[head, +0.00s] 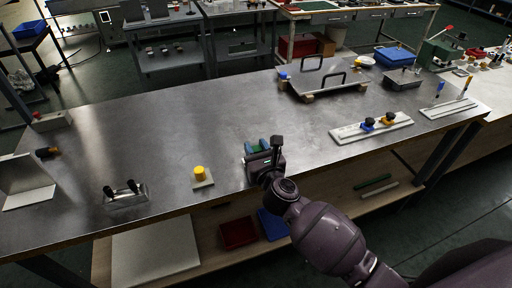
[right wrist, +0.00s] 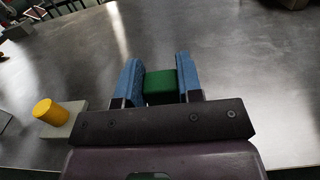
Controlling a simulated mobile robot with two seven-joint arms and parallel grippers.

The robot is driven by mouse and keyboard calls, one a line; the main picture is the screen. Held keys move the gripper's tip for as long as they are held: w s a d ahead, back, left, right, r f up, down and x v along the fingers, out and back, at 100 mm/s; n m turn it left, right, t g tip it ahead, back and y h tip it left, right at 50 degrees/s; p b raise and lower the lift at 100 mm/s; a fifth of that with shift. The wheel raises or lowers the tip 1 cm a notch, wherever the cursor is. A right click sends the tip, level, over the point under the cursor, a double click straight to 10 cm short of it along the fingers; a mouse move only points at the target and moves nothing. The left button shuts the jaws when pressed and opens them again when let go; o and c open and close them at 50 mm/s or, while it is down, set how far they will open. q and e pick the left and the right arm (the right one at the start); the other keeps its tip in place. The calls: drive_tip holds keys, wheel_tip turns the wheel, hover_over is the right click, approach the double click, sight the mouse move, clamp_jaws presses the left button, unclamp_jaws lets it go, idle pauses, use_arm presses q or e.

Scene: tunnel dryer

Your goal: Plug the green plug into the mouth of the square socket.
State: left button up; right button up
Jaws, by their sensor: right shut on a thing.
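My right gripper (head: 262,145) is over the front edge area of the metal table, with blue finger pads. In the right wrist view the gripper (right wrist: 160,82) is shut on the green plug (right wrist: 161,88), a block-shaped piece held between the pads. In the head view only a little green shows between the pads. Whether the plug touches anything below is hidden. I cannot make out the square socket or its mouth in either view. My left gripper is not in view.
A yellow cylinder (head: 200,172) stands on a small pale base left of the gripper; it also shows in the right wrist view (right wrist: 50,112). A metal block with black knobs (head: 126,197) is farther left. A pale board (head: 350,133) lies right. The middle of the metal table (head: 190,120) is clear.

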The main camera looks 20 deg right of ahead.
drive_tip(key=shift+f, duration=0.2)
drive_tip(key=o, duration=1)
drive_tip(key=shift+s, duration=0.1)
drive_tip(key=s, duration=1)
drive_tip(key=shift+s+d, duration=0.2)
drive_tip(key=shift+s, duration=0.1)
